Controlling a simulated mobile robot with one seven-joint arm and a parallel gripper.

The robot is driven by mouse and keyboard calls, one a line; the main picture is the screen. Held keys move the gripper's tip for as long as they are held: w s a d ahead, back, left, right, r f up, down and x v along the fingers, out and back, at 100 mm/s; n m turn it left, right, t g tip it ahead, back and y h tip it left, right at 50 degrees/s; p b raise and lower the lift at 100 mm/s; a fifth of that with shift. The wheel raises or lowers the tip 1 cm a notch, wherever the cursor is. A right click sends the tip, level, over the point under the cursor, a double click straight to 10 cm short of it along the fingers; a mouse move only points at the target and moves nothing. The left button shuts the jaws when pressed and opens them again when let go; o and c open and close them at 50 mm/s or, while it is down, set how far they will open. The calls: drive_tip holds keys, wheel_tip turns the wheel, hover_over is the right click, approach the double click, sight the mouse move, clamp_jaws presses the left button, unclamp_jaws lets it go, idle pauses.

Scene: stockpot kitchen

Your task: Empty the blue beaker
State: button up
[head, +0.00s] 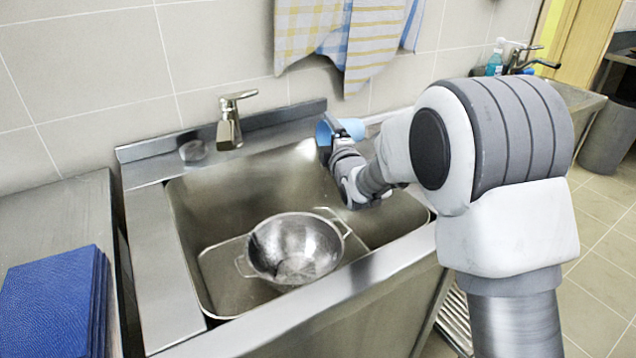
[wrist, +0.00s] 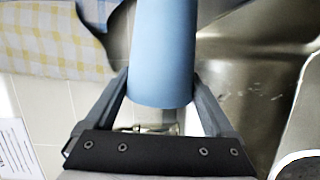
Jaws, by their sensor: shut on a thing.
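The blue beaker (head: 350,127) is at the back right of the sink, held above the basin's back edge. It looks tilted well over onto its side in the head view. My gripper (head: 328,143) is shut on it. In the wrist view the beaker (wrist: 162,55) sits between my two fingers (wrist: 160,90), its blue wall filling the gap. Its inside and any contents cannot be made out.
The steel sink (head: 185,225) holds a two-handled metal colander (head: 295,250). A tap (head: 230,120) stands behind it. Checked and striped towels (head: 350,35) hang on the wall close behind my gripper.

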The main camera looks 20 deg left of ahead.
drive_tip(key=shift+s+a+f+n+b, duration=0.15)
drive_tip(key=shift+f+n+b, duration=0.15)
drive_tip(key=shift+f+b, duration=0.55)
drive_tip(key=shift+r+b, duration=0.4)
drive_tip(key=shift+w+f+n+b, duration=0.2)
drive_tip(key=shift+f+n+b, duration=0.15)
drive_tip(key=shift+b, duration=0.35)
drive_tip(key=shift+n+y, duration=0.25)
drive_tip(key=shift+y, duration=0.05)
